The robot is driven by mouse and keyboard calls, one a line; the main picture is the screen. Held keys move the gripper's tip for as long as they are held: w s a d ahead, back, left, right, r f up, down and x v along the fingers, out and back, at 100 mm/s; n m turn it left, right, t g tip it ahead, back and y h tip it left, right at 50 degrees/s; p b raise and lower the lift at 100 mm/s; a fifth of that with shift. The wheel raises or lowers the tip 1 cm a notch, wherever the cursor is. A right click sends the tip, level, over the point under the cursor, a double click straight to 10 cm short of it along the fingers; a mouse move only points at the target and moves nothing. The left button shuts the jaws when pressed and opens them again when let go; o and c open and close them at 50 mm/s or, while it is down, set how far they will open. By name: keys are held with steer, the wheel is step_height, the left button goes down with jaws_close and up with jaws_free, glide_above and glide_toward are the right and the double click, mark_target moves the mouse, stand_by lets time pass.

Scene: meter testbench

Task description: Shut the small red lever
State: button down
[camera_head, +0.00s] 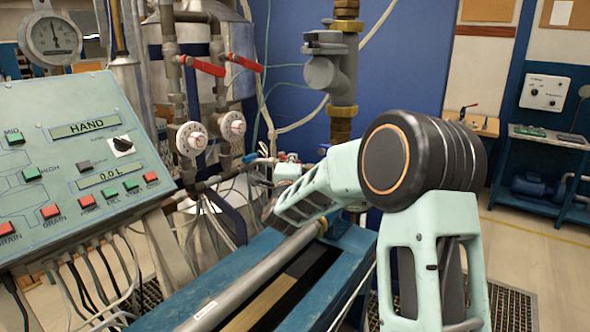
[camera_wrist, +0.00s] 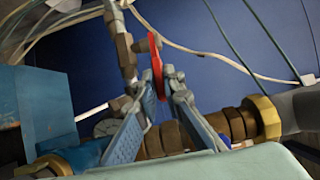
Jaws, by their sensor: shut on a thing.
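The small red lever (camera_wrist: 157,62) stands up between the fingertips of my gripper (camera_wrist: 165,88) in the wrist view. The two fingers are closed in on its lower part, one on each side, and hide its base. The lever's upper end shows above the fingertips. A pipe with brass fittings (camera_wrist: 235,122) runs across behind the fingers. In the head view my arm reaches in from the right to the piping behind the blue bench. My fingertips and their hold on the lever are hard to make out there.
Two larger red levers (camera_head: 207,66) (camera_head: 245,63) sit on upright pipes above two white round meters (camera_head: 191,138) (camera_head: 231,126). A sloped control panel (camera_head: 75,165) stands at left. The blue bench (camera_head: 225,278) with a grey tube (camera_head: 250,280) lies in front. A thick brass-and-grey pipe (camera_head: 340,72) rises behind my arm.

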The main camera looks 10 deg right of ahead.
steer(key=shift+s+a+m+g+h+b, duration=0.15)
steer(key=shift+a+m+g+h, duration=0.55)
steer(key=shift+m+g+h, duration=0.7)
steer(key=shift+w+a+m+g+h+b, duration=0.15)
steer(key=shift+a+m+g+h, duration=0.8)
steer(key=shift+h, duration=1)
steer(key=shift+s+a+m+g+h+b, duration=0.15)
steer(key=shift+a+m+g+h, duration=0.45)
steer(key=shift+m+h, duration=0.95)
steer(key=shift+d+g+h, duration=0.1)
steer(key=shift+g+h, duration=0.2)
steer(key=shift+g, duration=0.15)
steer(key=c, duration=2)
jaws_free()
steer(key=shift+c, duration=0.2)
steer(key=v, duration=0.7)
steer(key=shift+a, duration=0.2)
steer(key=shift+s, duration=0.1)
